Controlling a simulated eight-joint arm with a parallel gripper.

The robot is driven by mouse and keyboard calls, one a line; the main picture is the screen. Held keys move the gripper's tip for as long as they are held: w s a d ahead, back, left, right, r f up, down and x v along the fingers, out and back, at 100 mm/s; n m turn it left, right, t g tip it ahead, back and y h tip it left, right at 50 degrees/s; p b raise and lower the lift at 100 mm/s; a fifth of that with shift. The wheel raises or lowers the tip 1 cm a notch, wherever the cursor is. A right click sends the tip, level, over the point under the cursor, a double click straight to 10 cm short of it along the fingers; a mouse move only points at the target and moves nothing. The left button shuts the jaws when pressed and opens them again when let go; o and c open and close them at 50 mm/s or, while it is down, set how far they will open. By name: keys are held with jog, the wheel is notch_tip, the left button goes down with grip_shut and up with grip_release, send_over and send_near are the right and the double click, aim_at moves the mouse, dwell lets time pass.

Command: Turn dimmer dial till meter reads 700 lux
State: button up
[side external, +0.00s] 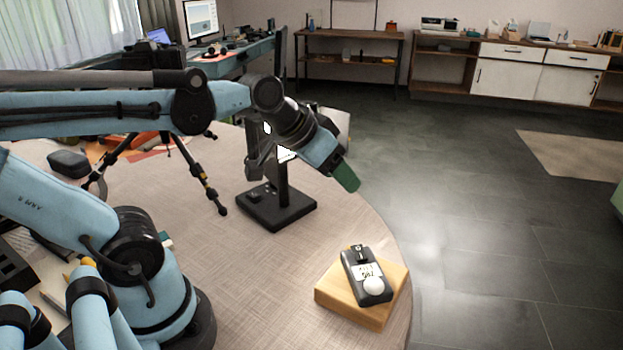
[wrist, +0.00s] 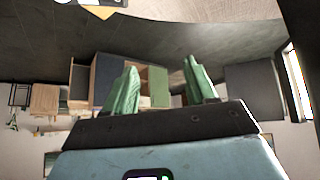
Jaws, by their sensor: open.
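The dark handheld meter (side external: 361,266) lies tilted on a wooden block (side external: 340,302) near the table's right edge in the side view. It has a white round sensor and a small display whose digits are too blurred to read surely. A black stand (side external: 283,211) with a flat base and post stands mid-table, its upper part hidden by my arm. A small raised part (side external: 254,196) on its base may be the dimmer dial; I cannot tell. My gripper (side external: 346,178) is in the air right of the post, pointing down right. In the wrist view its green fingers (wrist: 161,64) are apart and empty.
A tripod (side external: 196,175) stands left of the post, under my arm. The round table (side external: 257,268) is clear between the stand and the block. The block's corner shows at the top of the wrist view (wrist: 102,12). Shelves and cabinets (side external: 510,80) are far behind.

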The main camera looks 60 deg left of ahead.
jog(key=shift+g+y, duration=0.3)
jog(key=s+f, duration=0.3)
jog(key=f, duration=0.1)
jog(key=shift+s+d+f, duration=0.15)
jog(key=shift+s+f, duration=0.1)
jog(key=shift+s, duration=0.1)
dwell(1.1)
